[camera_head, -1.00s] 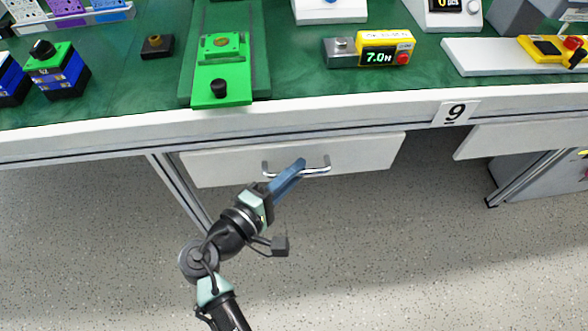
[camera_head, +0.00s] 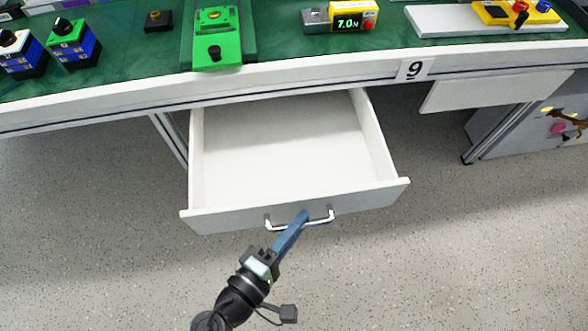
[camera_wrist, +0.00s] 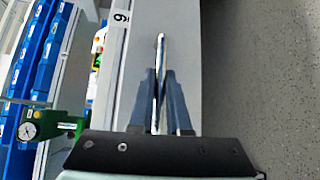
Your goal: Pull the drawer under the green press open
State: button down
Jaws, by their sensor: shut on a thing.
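The white drawer (camera_head: 285,150) under the green press (camera_head: 216,40) stands pulled well out from the bench, and its inside is empty. Its metal bar handle (camera_head: 328,217) is on the front panel. My gripper (camera_head: 303,216) is at the handle, with its blue fingers shut on the bar. In the wrist view the two fingers (camera_wrist: 160,100) close around the handle (camera_wrist: 160,45) from both sides. The green press with its dial also shows in the wrist view (camera_wrist: 35,128).
The green-topped bench (camera_head: 130,50) holds a yellow force meter (camera_head: 350,18), blue switch boxes (camera_head: 74,44) and a white board with yellow controls. A second white panel (camera_head: 495,90) hangs to the right. The speckled floor in front is clear.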

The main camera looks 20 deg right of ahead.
jog(key=shift+s+a, duration=0.2)
jog(key=shift+s, duration=0.3)
jog(key=c, duration=1.2)
grip_release()
jog(key=shift+o, duration=0.2)
jog(key=p+v, duration=0.1)
jog(key=v, duration=1.2)
jog(key=shift+p, duration=0.3)
